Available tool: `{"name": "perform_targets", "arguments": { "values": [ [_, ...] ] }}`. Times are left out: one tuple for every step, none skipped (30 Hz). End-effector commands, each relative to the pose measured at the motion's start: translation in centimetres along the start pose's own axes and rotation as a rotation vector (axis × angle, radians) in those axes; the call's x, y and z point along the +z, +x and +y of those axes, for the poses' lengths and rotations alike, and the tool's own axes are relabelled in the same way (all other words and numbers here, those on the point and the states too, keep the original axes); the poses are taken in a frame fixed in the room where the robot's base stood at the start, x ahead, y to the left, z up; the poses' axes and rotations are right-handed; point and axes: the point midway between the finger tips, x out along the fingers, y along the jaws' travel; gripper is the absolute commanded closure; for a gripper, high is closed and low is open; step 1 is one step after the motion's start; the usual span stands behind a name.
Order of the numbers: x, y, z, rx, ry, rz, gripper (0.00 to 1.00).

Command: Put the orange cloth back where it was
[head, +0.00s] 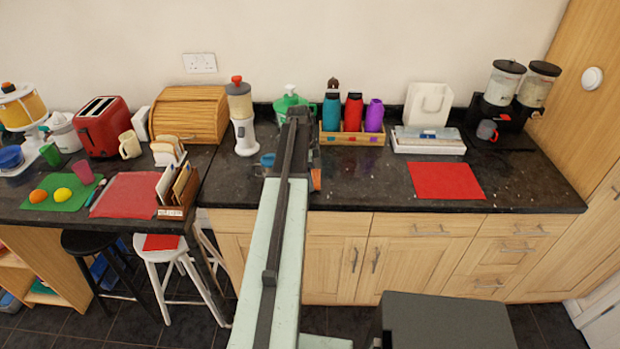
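My arm reaches from the bottom centre out over the dark counter (375,193). My gripper (292,172) is at its far end, mostly hidden behind the arm, and I cannot see whether it is open or shut. A small orange patch (316,179) shows beside it on the right, near the counter's front edge. I cannot tell if this is the orange cloth or part of the gripper. No other clearly orange cloth shows. A flat red mat or cloth (445,180) lies on the counter to the right, and another red mat (125,195) lies at the left.
A blue cup (267,160) stands close left of the gripper. Behind are a blender (241,120), a green lidded item (290,100) and a bottle rack (352,138). A letter rack (176,190) stands at left. A white stool (165,255) with a red top piece stands below.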

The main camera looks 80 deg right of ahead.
Motion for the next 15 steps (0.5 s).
{"name": "perform_targets", "arguments": {
  "values": [
    [0.01, 0.02, 0.0, 0.0, 0.0, 0.0, 0.42],
    [0.04, 0.13, 0.0, 0.0, 0.0, 0.0, 0.42],
    [0.07, 0.32, 0.0, 0.0, 0.0, 0.0, 0.42],
    [0.09, 0.43, 0.0, 0.0, 0.0, 0.0, 0.42],
    [0.08, 0.31, 0.0, 0.0, 0.0, 0.0, 0.04],
    [0.07, 0.24, 0.01, 0.0, -0.001, 0.0, 0.0],
    [0.07, 0.24, 0.0, 0.0, -0.001, 0.0, 0.0],
    [0.08, 0.24, 0.0, 0.0, -0.001, 0.0, 0.0],
    [0.08, 0.24, 0.0, 0.0, -0.001, 0.0, 0.0],
    [0.09, 0.23, 0.0, 0.0, -0.001, 0.0, 0.0],
    [0.09, 0.23, 0.0, 0.0, -0.001, 0.0, 0.0],
    [0.09, 0.21, 0.0, 0.0, -0.001, 0.0, 0.0],
    [0.09, 0.16, 0.0, 0.0, -0.001, 0.0, 0.0],
    [0.08, 0.07, 0.0, 0.0, -0.001, 0.0, 0.0],
    [0.05, -0.13, 0.0, 0.0, -0.001, 0.0, 0.0]
  ]
}}
